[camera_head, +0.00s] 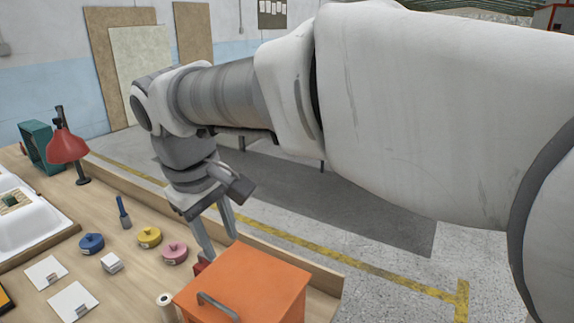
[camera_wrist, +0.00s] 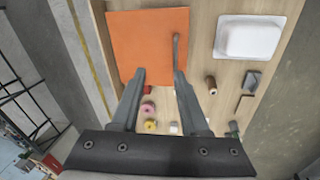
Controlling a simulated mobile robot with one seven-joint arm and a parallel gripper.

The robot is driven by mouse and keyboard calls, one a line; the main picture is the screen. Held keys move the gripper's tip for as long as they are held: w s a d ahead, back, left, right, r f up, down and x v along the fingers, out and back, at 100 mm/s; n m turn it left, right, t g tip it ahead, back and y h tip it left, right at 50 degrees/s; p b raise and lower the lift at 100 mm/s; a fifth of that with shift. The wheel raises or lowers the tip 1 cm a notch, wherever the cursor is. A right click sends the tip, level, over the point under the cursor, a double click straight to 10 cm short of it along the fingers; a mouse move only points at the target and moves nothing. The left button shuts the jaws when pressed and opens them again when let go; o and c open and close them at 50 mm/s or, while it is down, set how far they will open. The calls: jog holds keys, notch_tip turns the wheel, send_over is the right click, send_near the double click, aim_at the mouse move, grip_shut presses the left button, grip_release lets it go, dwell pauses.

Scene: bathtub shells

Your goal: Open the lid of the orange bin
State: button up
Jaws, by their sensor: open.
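The orange bin (camera_head: 262,278) stands at the near edge of the wooden table, its flat lid shut as far as I can see. A grey bar handle (camera_head: 218,306) is on the lid's left part. Contact cannot be told.
A small red thing (camera_wrist: 148,88) lies close to the fingers. A red lamp (camera_head: 67,147) stands farther back.

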jog(key=s+a+n, duration=0.1)
jog(key=a, duration=0.4)
jog(key=b, duration=0.1)
send_near(216, 302)
jog(key=x, duration=0.7)
jog(key=shift+f, duration=0.4)
grip_shut()
jog(key=shift+r+n, duration=0.1)
jog(key=shift+n, duration=0.2)
dwell(0.5)
